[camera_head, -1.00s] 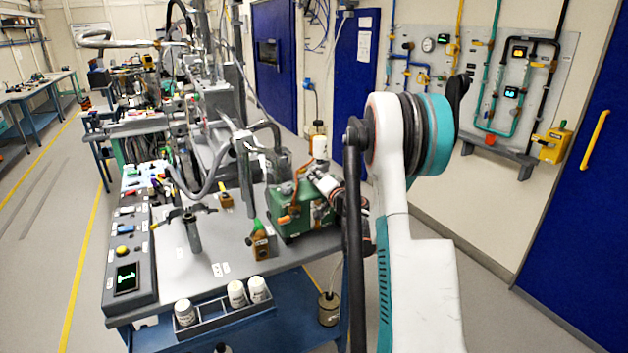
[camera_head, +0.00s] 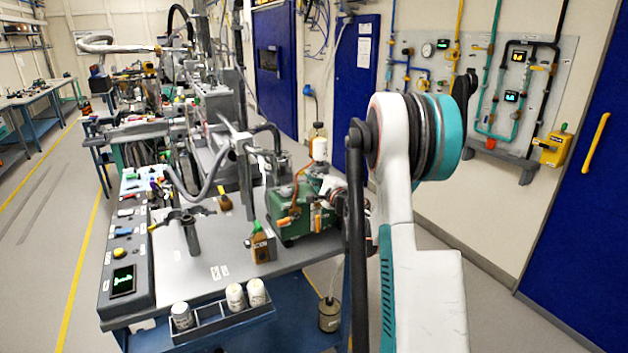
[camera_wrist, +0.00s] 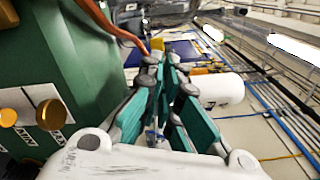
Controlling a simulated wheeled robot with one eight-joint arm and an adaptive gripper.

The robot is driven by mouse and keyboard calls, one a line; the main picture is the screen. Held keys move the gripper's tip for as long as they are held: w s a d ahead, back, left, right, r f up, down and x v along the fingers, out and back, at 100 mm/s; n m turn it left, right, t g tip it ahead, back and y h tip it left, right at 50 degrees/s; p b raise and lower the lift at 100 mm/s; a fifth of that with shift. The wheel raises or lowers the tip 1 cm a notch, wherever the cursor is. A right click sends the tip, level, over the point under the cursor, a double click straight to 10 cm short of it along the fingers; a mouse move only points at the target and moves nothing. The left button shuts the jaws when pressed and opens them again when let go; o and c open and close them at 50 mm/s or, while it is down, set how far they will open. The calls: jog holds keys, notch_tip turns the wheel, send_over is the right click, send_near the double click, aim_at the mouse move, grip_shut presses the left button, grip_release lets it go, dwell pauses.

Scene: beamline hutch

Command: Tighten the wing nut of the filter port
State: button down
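The green pump-like unit (camera_head: 300,222) stands at the right end of the grey bench, with an orange hose on it. In the wrist view its green wall (camera_wrist: 60,60) fills the left, with two brass knobs (camera_wrist: 50,114) and the orange hose (camera_wrist: 122,25). A white cylinder (camera_wrist: 221,90) shows right of the fingers; it may be the white one (camera_head: 319,149) behind the unit. I cannot make out a wing nut or filter port. My gripper (camera_wrist: 165,75) has teal fingers with a narrow gap and nothing visibly held. In the head view my arm mostly hides it.
A clamp stand (camera_head: 191,232) and control panel (camera_head: 124,250) are farther left. A rack (camera_head: 222,324) of white bottles hangs at the front edge.

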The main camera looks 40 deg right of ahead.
jog(key=shift+s+f+m, duration=0.1)
jog(key=shift+m, duration=1.2)
jog(key=c, duration=2.1)
grip_release()
